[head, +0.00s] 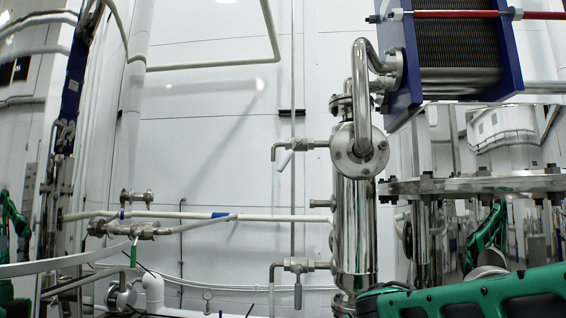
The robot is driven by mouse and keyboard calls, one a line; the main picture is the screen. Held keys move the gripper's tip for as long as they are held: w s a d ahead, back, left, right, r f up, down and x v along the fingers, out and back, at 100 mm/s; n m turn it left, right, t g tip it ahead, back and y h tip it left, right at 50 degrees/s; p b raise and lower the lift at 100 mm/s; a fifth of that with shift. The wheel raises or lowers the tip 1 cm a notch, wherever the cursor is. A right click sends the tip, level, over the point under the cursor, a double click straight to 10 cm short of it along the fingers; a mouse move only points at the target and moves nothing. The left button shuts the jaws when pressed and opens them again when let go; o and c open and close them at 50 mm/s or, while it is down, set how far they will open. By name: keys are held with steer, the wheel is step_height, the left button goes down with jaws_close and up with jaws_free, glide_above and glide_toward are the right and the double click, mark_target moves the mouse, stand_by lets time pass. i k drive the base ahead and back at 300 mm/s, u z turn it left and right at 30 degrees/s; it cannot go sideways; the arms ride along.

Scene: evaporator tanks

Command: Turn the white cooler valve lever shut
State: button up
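Two small valves stick out to the left of the upright steel cylinder (356,225). The upper valve (302,145) has a short white lever (286,160) slanting down and to the left. The lower valve (298,265) has a greyish lever (298,293) hanging straight down. I cannot tell for sure which is the cooler valve; the upper lever looks whiter. My gripper is not in view. My green and black arm shows at the lower right, right of the cylinder, with its end out of sight.
A blue-framed plate stack (458,50) hangs at the upper right, joined to the cylinder by a bent pipe (362,75). A wide steel flange (480,186) lies right of the cylinder. Pipework with a green lever (133,254) is at the left. White wall is behind.

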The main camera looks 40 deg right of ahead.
mark_target(298, 140)
steer(key=k, duration=0.5)
steer(key=z, duration=1.75)
steer(key=k, duration=1.05)
steer(key=u, duration=0.95)
steer(key=i, duration=1.05)
steer(key=z, duration=0.05)
